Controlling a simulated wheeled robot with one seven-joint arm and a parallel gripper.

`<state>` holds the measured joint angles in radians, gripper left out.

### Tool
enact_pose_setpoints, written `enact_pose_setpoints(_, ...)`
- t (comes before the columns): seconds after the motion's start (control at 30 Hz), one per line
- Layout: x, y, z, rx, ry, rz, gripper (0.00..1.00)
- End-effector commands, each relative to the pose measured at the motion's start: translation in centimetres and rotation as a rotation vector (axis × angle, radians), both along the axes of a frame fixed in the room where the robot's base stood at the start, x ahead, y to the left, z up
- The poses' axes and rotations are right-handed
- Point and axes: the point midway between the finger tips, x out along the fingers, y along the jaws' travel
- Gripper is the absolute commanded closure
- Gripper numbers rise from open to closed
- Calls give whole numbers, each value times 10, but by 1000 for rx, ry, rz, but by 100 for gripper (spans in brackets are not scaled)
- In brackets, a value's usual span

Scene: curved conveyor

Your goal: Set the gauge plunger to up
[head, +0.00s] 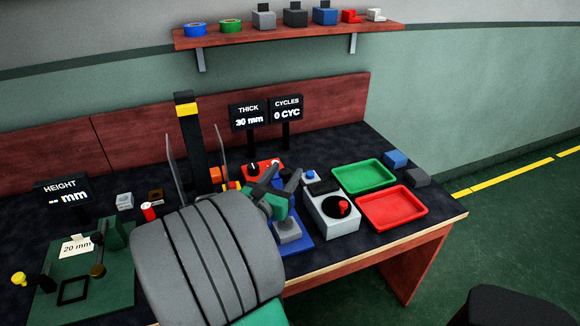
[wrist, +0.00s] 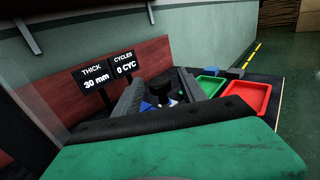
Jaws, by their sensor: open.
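The gauge is a blue stand (head: 301,247) with a grey block (head: 287,231) on its base, just right of my forearm in the head view. My gripper (head: 280,178) is over the upper part of this stand and hides most of it. In the wrist view a black knob (wrist: 160,88), which looks like the plunger, stands between the two grey fingers of my gripper (wrist: 160,78). The fingers are open, one on each side of the knob. I cannot tell whether they touch it, or the plunger's height. The THICK display (head: 249,115) reads 30 mm.
Right of the stand are a grey box with a red-and-black knob (head: 338,210), a green tray (head: 363,176) and a red tray (head: 397,207). The CYCLES display (head: 286,108) reads 0. A height gauge (head: 85,262) is at the left. A loaded shelf (head: 290,34) hangs above.

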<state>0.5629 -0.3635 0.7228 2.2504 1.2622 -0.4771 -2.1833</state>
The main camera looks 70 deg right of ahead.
Motion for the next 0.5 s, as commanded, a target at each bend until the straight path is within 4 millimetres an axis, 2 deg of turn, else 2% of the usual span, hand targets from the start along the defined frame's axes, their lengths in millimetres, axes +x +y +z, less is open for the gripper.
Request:
enact_pose_setpoints(0.1, -2, -21, 1, 0, -3, -6, 51)
enact_pose_setpoints(0.2, -1, -32, 0, 1, -4, -2, 51)
enact_pose_setpoints(0.5, 0, -35, 0, 0, -4, 1, 53)
